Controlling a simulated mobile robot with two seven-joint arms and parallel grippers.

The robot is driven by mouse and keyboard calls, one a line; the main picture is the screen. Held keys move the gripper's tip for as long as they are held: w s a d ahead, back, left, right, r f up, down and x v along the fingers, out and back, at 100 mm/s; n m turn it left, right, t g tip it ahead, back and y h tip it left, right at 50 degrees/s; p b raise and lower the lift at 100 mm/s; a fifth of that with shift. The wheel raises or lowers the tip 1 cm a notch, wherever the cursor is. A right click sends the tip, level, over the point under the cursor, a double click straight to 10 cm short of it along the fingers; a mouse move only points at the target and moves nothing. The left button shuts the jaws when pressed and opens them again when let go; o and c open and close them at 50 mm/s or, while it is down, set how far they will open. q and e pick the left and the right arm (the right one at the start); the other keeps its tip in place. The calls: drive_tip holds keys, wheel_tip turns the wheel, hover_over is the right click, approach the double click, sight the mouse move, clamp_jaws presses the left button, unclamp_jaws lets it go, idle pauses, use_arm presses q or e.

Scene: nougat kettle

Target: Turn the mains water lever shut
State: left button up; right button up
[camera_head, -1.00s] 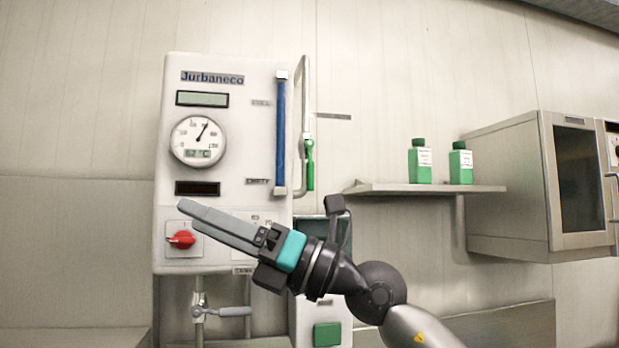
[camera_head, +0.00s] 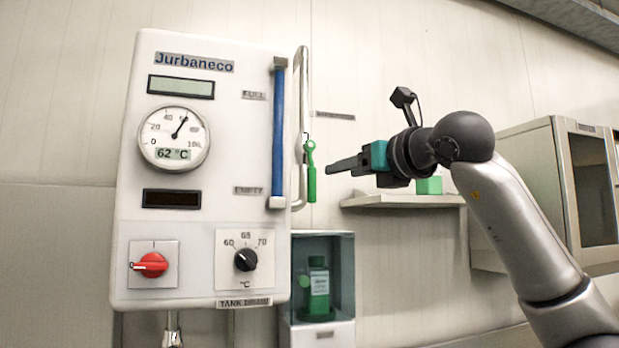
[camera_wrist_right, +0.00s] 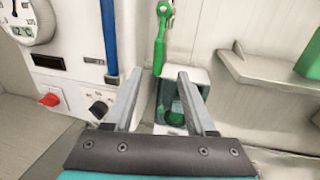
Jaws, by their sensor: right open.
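The mains water lever is a green handle (camera_head: 311,172) on the pipe (camera_head: 302,90) at the right side of the white kettle panel (camera_head: 225,130). It hangs straight down, in line with the pipe. My right gripper (camera_head: 328,168) is open and empty, with its fingers pointing left at the lever from a short way to its right. In the right wrist view the lever (camera_wrist_right: 161,40) stands upright ahead, above and between the open fingertips (camera_wrist_right: 158,75), not touching them. My left gripper is not in view.
A blue level tube (camera_head: 279,130) runs along the panel's right edge. A red switch (camera_head: 150,265) and a black dial (camera_head: 246,260) sit lower. A niche with a green bottle (camera_head: 318,285) is below the lever. A shelf (camera_head: 375,200) stands behind my gripper.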

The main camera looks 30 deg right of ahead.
sight(314, 179)
drive_tip(key=w+p, duration=0.2)
drive_tip(key=w, duration=0.4)
drive_tip(key=shift+w, duration=0.1)
drive_tip(key=w+p, duration=0.2)
drive_tip(key=w, duration=0.3)
drive_tip(key=shift+w+d, duration=0.15)
drive_tip(key=shift+w, duration=0.15)
drive_tip(key=shift+w+p, duration=0.45)
drive_tip(key=shift+w, duration=0.05)
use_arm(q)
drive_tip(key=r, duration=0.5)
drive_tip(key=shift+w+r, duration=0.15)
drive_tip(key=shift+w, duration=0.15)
use_arm(e)
drive_tip(key=shift+w+f, duration=0.1)
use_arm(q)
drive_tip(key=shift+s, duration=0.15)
use_arm(e)
drive_tip(key=shift+c, duration=0.3)
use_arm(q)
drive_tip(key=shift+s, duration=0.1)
use_arm(e)
clamp_jaws()
